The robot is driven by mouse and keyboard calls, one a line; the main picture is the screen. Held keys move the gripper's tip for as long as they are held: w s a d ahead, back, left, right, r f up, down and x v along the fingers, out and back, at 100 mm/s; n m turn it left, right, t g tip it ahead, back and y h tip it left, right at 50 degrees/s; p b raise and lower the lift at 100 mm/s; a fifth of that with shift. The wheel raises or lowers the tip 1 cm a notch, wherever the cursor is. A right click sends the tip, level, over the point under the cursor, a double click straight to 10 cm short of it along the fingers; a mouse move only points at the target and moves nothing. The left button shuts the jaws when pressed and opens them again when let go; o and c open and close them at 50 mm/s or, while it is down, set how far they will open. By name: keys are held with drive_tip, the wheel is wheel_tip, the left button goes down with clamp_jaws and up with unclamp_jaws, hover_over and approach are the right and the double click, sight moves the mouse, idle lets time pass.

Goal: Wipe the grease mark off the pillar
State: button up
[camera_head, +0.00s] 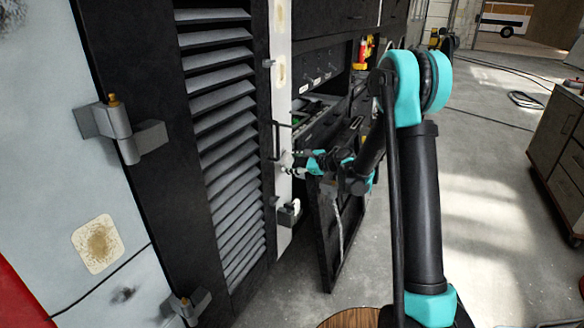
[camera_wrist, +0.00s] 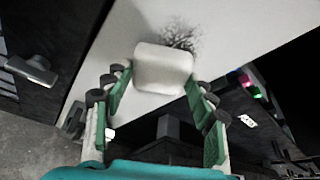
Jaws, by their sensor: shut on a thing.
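My gripper (camera_wrist: 160,80) is shut on a white block (camera_wrist: 163,67) with rounded edges, held between its green-padded fingers. A dark, speckled grease mark (camera_wrist: 182,34) lies on the pale pillar (camera_wrist: 115,55), just beyond the block's far edge. The block overlaps the mark's near edge in the wrist view; I cannot tell whether it touches the pillar. In the head view my gripper (camera_head: 292,161) is at the narrow white pillar (camera_head: 283,112), beside the dark louvred panel. The block is small there, and the mark cannot be made out.
A louvred panel (camera_head: 215,110) stands left of the pillar. A handle (camera_head: 277,138) and a latch (camera_head: 288,212) sit close to my gripper. Dark open shelving (camera_head: 318,62) is behind. A grey cabinet (camera_head: 560,140) stands at right, with open floor (camera_head: 480,190) between.

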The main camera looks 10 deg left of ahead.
sight(287, 155)
drive_tip(key=shift+a+r, duration=0.15)
drive_tip(key=shift+r, duration=3.2)
drive_tip(key=shift+f, duration=5.05)
drive_tip(key=shift+s+d, duration=0.35)
drive_tip(key=shift+d, duration=0.6)
drive_tip(key=shift+s+d, duration=0.3)
drive_tip(key=shift+d, duration=0.6)
drive_tip(key=shift+s+d, duration=0.35)
drive_tip(key=shift+d, duration=0.6)
drive_tip(key=shift+d, duration=0.15)
